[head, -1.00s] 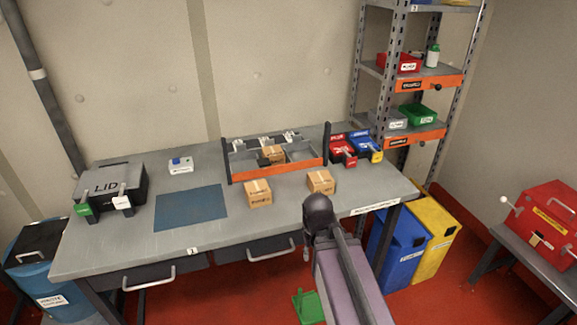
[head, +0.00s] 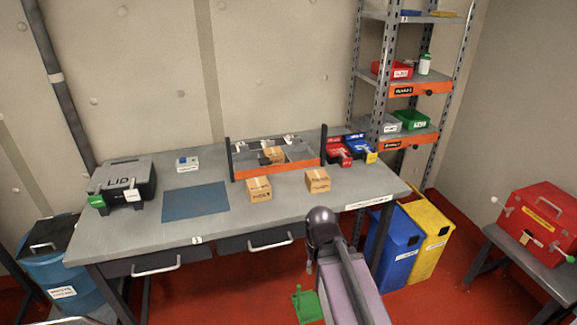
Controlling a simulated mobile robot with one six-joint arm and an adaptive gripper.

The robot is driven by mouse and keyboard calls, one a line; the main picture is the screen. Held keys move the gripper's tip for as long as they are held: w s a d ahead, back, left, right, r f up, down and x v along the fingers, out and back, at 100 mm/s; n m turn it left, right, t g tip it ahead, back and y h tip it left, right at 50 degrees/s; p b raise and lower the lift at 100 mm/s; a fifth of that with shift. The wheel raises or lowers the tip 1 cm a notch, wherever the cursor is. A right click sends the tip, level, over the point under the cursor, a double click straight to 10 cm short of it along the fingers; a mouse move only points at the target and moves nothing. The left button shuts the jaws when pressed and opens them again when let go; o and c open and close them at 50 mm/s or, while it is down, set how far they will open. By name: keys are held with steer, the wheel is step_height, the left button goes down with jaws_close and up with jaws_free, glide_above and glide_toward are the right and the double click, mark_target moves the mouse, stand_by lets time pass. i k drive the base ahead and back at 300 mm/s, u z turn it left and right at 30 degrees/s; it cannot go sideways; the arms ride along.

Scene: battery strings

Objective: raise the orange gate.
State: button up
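The orange gate (head: 284,169) is a low, long orange panel across the front of a grey divided tray at the back of the workbench. It stands between two dark upright posts (head: 228,160) and looks lowered, with its lower edge at or near the bench top. A cardboard box (head: 273,155) sits behind it in the tray. Two more cardboard boxes, a left one (head: 258,189) and a right one (head: 317,180), stand on the bench in front of it. My arm rises from the bottom centre, short of the bench. My gripper is not visible.
A black lidded case (head: 122,182) and a blue mat (head: 195,202) are on the bench's left. Red (head: 338,151) and blue (head: 361,147) bins stand right of the gate. A shelf rack (head: 408,88) stands behind. A red box (head: 540,225) is on a side table.

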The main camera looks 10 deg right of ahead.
mark_target(265, 169)
steer(key=k, duration=0.5)
steer(key=u, duration=0.05)
steer(key=i, duration=0.95)
steer(key=z, duration=0.8)
